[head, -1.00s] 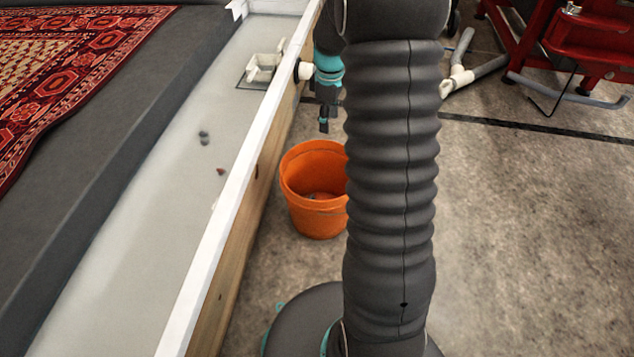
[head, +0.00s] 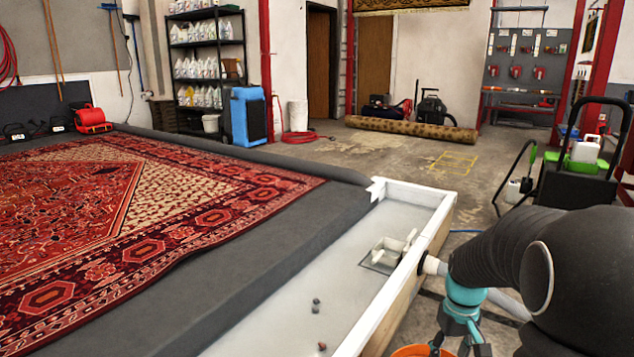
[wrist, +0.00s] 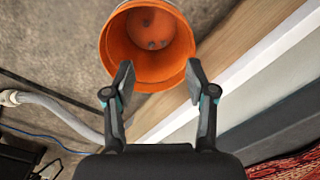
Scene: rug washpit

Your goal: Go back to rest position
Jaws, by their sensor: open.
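My gripper (wrist: 158,82) is open in the wrist view, its two fingers spread apart with nothing between them. It points toward an orange bucket (wrist: 180,72), whose open mouth lies just beyond the fingertips. A few small dark things (wrist: 152,38) lie on the bucket's bottom. In the head view my gripper (head: 457,345) hangs down at the lower right, outside the trough wall. Only the bucket's rim (head: 412,350) shows there, at the bottom edge.
The white-edged trough (head: 385,300) runs beside my arm and holds a few small bits (head: 316,305) and a drain fitting (head: 388,250). A patterned red rug (head: 150,215) lies on the left. A green-and-black cart (head: 580,180) stands at right. Open floor lies behind.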

